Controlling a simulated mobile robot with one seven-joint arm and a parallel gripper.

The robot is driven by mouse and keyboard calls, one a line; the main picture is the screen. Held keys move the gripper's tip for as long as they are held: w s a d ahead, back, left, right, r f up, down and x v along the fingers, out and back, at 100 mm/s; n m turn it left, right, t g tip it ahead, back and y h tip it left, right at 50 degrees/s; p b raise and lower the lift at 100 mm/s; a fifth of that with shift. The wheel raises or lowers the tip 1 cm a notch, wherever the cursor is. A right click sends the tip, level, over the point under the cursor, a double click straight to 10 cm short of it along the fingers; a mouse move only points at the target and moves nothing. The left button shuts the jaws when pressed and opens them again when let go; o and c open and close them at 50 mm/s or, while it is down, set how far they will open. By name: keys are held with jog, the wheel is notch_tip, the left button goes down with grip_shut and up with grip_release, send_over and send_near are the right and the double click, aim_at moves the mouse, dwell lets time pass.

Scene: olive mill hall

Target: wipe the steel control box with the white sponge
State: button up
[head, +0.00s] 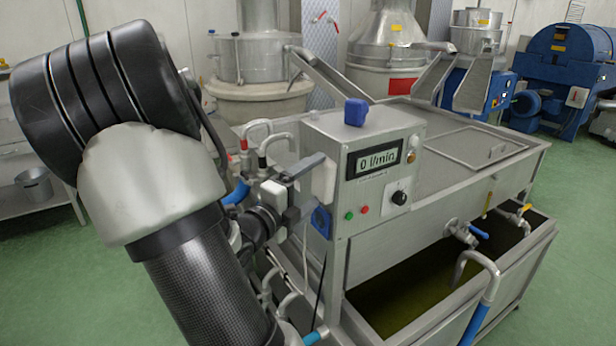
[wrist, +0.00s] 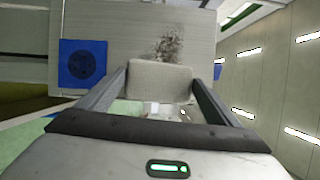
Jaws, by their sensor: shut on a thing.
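The steel control box (head: 360,135) stands on the machine's edge, with a "0 l/min" display and buttons on its front. My gripper (head: 305,181) is at the box's left side face, shut on the white sponge (head: 324,181). In the wrist view the sponge (wrist: 160,79) sits between both fingers, in front of the box's grey side face (wrist: 120,40). A dark smudge (wrist: 168,46) shows on that face just beyond the sponge's edge. The sponge is very close to the face; I cannot tell whether it touches.
A blue socket (wrist: 83,63) is on the same side face, beside the sponge. A blue object (head: 355,112) sits on top of the box. Pipes with red and blue parts (head: 262,138) rise close to my arm. An open basin (head: 400,300) lies below at the front.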

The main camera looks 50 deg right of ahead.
jog(key=shift+s+r+p, duration=0.1)
jog(key=shift+p, duration=0.45)
jog(key=shift+w+d+p, duration=0.6)
jog(key=shift+w+p, duration=0.25)
jog(key=shift+w, duration=0.95)
jog(key=shift+w+d+p, duration=0.6)
jog(key=shift+w+p, duration=0.2)
jog(key=shift+w, duration=1)
jog(key=shift+w+d+p, duration=0.6)
jog(key=shift+w+p, duration=0.25)
jog(key=shift+w, duration=0.95)
jog(key=shift+w+a+p, duration=0.15)
jog(key=shift+w+a, duration=0.15)
jog(key=shift+a, duration=0.65)
jog(key=shift+w+a+p, duration=0.2)
jog(key=shift+w+a, duration=0.1)
jog(key=shift+a, duration=0.65)
jog(key=shift+w+a+p, duration=0.15)
jog(key=shift+w+a, duration=0.15)
jog(key=shift+a, duration=0.65)
jog(key=shift+a, duration=0.1)
jog(key=shift+w+a, duration=0.25)
jog(key=shift+a, duration=0.45)
jog(key=shift+w+a, duration=0.2)
jog(key=shift+a, duration=0.45)
